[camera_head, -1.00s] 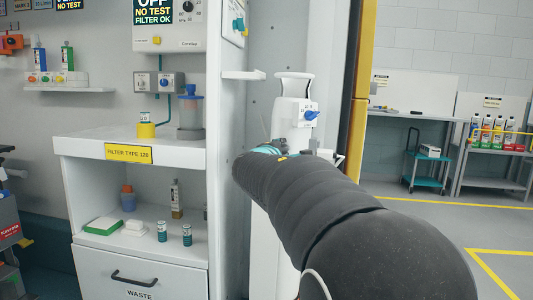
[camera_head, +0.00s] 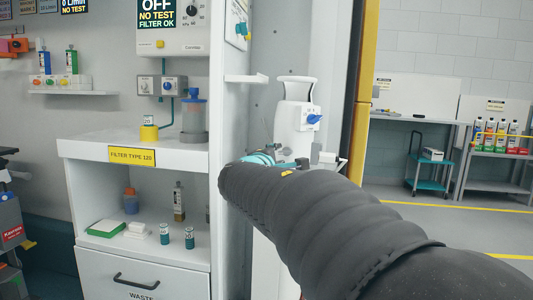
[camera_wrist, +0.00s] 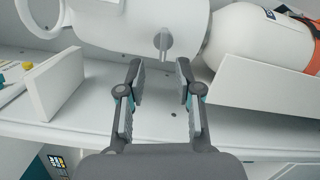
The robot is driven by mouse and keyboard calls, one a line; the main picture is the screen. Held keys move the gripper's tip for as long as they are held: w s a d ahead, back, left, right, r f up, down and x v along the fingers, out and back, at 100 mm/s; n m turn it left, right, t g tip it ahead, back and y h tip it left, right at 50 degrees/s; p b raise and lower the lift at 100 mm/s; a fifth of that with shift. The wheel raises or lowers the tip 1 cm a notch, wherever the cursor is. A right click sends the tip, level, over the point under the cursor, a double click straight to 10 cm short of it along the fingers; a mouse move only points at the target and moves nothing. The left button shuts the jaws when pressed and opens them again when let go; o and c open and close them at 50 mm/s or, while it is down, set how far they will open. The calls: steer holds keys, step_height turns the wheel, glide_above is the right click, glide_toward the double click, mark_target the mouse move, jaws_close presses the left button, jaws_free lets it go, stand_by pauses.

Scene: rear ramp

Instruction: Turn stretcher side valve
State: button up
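In the head view a white upright unit (camera_head: 296,122) with a loop handle on top and a blue knob (camera_head: 313,119) on its side stands by the pale wall panel. In the wrist view a large white rounded body (camera_wrist: 120,22) with a ring-shaped handle carries a small grey lever (camera_wrist: 163,42). I cannot tell for certain whether this is the same unit. My gripper (camera_wrist: 158,72) is open and empty, its two fingertips apart just below the lever, which lies roughly between their lines. In the head view my dark arm hides most of the gripper.
A white cylinder (camera_wrist: 252,38) with an orange band lies to the right behind a white plate (camera_wrist: 255,92). Another white plate (camera_wrist: 55,82) stands to the left. In the head view a cabinet (camera_head: 135,149) with bottles is at left and a yellow-edged doorway at right.

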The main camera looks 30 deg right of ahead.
steer(key=v, duration=0.6)
steer(key=shift+r, duration=0.1)
steer(key=s+a+f+m+g+y+p, duration=0.1)
steer(key=s+f+m+g+y, duration=0.2)
steer(key=s+f, duration=0.45)
steer(key=s+a+f+m+g+y+p, duration=0.1)
steer(key=s+f+m+g+y, duration=0.3)
steer(key=f, duration=0.7)
steer(key=s+a+m+y+p, duration=0.2)
steer(key=s+a, duration=0.3)
steer(key=s, duration=0.3)
steer(key=s+a+m+y+p, duration=0.3)
steer(key=s+a+p, duration=0.1)
steer(key=s, duration=0.5)
steer(key=shift+s+a+f+m+y, duration=0.3)
steer(key=shift+a+f+y, duration=0.1)
steer(key=shift+a, duration=0.35)
